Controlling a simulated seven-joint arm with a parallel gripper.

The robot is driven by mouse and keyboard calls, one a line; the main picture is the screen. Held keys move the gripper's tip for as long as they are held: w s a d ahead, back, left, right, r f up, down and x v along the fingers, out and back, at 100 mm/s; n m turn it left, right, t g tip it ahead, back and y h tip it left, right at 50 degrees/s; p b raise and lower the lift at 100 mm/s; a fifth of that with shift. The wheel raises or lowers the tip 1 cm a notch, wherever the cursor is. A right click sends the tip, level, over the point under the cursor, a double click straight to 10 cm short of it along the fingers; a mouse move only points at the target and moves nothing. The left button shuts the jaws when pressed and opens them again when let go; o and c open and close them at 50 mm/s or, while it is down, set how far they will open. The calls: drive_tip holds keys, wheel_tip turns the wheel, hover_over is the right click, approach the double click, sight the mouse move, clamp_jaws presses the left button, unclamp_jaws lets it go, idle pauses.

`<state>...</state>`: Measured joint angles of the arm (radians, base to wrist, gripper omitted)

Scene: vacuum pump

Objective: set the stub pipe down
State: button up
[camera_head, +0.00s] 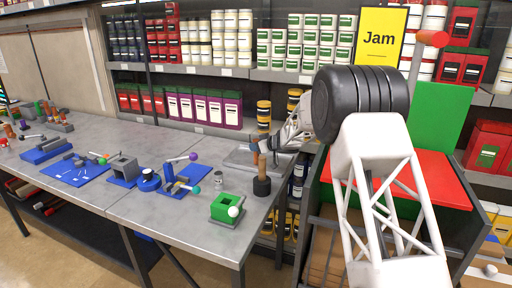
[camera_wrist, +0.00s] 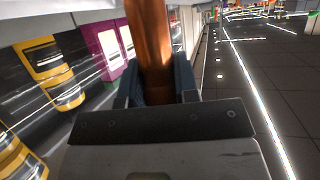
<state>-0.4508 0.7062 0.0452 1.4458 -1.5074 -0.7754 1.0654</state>
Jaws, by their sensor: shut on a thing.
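The stub pipe is a copper-brown tube (camera_wrist: 150,45). In the wrist view it runs between my two dark fingers and up out of the picture. In the head view the brown tube (camera_head: 262,168) is roughly upright near the grey bench's right edge. My gripper (camera_head: 264,145) is shut on it from the right; the fingers also show in the wrist view (camera_wrist: 160,85). A black round piece (camera_head: 262,187) is at the tube's lower end. I cannot tell whether it is part of the pipe or whether it touches the bench.
A green block with a square opening (camera_head: 228,207) and a white ball stands left of the pipe, near the bench's front edge. Blue parts (camera_head: 175,180) and a small metal cup (camera_head: 218,178) lie farther left. Shelves of tins (camera_head: 300,45) stand behind. Bare bench (camera_head: 150,215) lies in front.

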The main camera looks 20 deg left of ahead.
drive_tip(key=shift+f, duration=0.15)
drive_tip(key=o, duration=1)
drive_tip(key=shift+r, duration=0.2)
drive_tip(key=shift+v, duration=3.7)
